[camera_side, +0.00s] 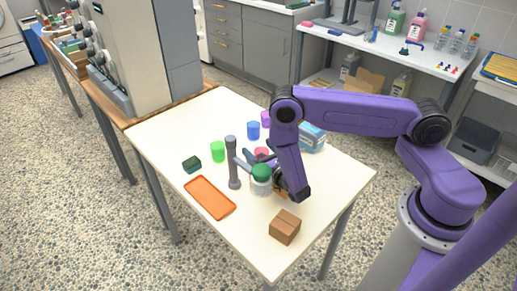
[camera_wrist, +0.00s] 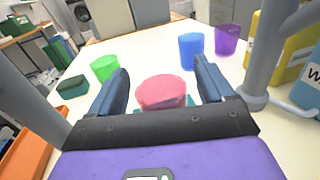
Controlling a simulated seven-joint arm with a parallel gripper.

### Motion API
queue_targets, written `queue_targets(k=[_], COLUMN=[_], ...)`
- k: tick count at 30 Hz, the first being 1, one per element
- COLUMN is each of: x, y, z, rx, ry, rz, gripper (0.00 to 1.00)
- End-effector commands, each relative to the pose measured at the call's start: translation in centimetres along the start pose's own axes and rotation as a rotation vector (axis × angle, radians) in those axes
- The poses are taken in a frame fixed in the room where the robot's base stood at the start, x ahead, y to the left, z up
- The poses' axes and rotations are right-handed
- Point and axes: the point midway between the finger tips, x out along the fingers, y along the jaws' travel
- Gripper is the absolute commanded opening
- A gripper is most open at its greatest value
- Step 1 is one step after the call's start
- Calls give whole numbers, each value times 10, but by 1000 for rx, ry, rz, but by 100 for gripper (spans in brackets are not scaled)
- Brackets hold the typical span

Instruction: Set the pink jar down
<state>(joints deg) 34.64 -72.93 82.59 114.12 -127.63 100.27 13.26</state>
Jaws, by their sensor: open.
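The pink jar (camera_wrist: 162,92) stands between my two fingers in the wrist view, its lower part hidden by the gripper body. A bit of teal shows at its base, too little to tell what it is. Only a small piece of the pink jar (camera_side: 261,152) shows in the side view, behind my gripper and other things. My gripper (camera_wrist: 163,80) is open, low over the table, with a visible gap between each finger and the jar. In the side view my gripper (camera_side: 256,162) is partly hidden by a grey post and a green-lidded jar.
Green (camera_wrist: 104,67), blue (camera_wrist: 191,50) and purple (camera_wrist: 228,39) cups stand beyond the jar. A grey post (camera_side: 233,170) and a white jar with green lid (camera_side: 261,184) stand close by. An orange tray (camera_side: 209,197), dark green block (camera_side: 192,164) and brown box (camera_side: 285,226) lie around.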

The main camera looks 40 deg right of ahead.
Motion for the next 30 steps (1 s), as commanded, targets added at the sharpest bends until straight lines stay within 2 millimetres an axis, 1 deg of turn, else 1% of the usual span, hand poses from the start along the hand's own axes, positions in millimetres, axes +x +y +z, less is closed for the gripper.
queue_targets(k=[1, 6, 9, 12, 18, 26, 30], x=[-8, -37, -50, -59, -66, -65, -60], y=[1, 2, 2, 1, 0, 0, -7], z=[-1, 0, 0, 0, 0, 1, 9], rx=[-5, -7, -5, -4, -2, 3, 66], ry=[3, 1, 1, 0, -3, -4, -20], rz=[5, 8, 7, 5, 2, -3, -73], gripper=[81, 81, 81, 81, 81, 81, 81])
